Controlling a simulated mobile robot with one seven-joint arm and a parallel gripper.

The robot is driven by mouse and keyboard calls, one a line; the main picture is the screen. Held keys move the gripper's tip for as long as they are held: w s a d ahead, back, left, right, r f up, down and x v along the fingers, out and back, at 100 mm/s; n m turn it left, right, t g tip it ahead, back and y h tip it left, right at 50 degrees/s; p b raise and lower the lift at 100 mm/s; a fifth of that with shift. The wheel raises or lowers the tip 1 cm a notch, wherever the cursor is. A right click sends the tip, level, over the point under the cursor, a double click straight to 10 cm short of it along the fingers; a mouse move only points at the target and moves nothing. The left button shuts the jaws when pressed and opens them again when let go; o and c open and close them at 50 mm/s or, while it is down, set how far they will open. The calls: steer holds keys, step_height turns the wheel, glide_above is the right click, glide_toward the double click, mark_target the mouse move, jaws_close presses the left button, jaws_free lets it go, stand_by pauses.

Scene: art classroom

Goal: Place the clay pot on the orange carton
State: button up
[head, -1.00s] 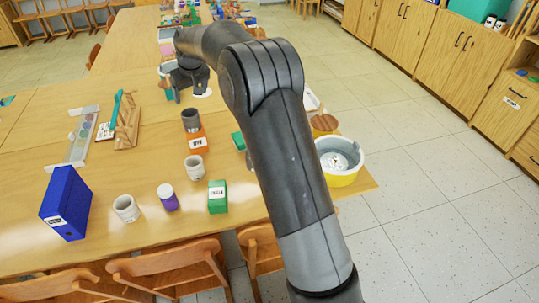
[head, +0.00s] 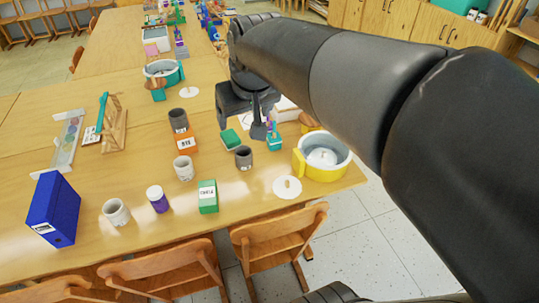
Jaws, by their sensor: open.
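A dark grey pot (head: 178,121), which I take to be the clay pot, stands upright at the orange carton (head: 187,142). It appears to rest on the carton's top, though its base contact is hard to see. A similar dark cup (head: 243,158) stands on the table to the right, so which one is the clay pot is not certain. My gripper (head: 262,130) is open, points down and looks empty. It is to the right of the carton, apart from the pot, above the table near the green block. My arm hides part of the table behind it.
Light cups (head: 183,168), a purple-white jar (head: 157,199), a green carton (head: 208,196) and a blue binder (head: 55,209) stand nearby. A green block (head: 231,139) and a yellow pot (head: 322,156) are to the right. Chairs (head: 278,238) line the front edge.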

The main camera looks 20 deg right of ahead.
steer(key=s+d+f, duration=0.1)
steer(key=s+f, duration=0.1)
steer(key=s, duration=0.4)
steer(key=s+d+f+m, duration=0.1)
steer(key=s+f, duration=0.2)
steer(key=s, duration=0.4)
steer(key=shift+s+d+f, duration=0.25)
steer(key=shift+d+f, duration=0.05)
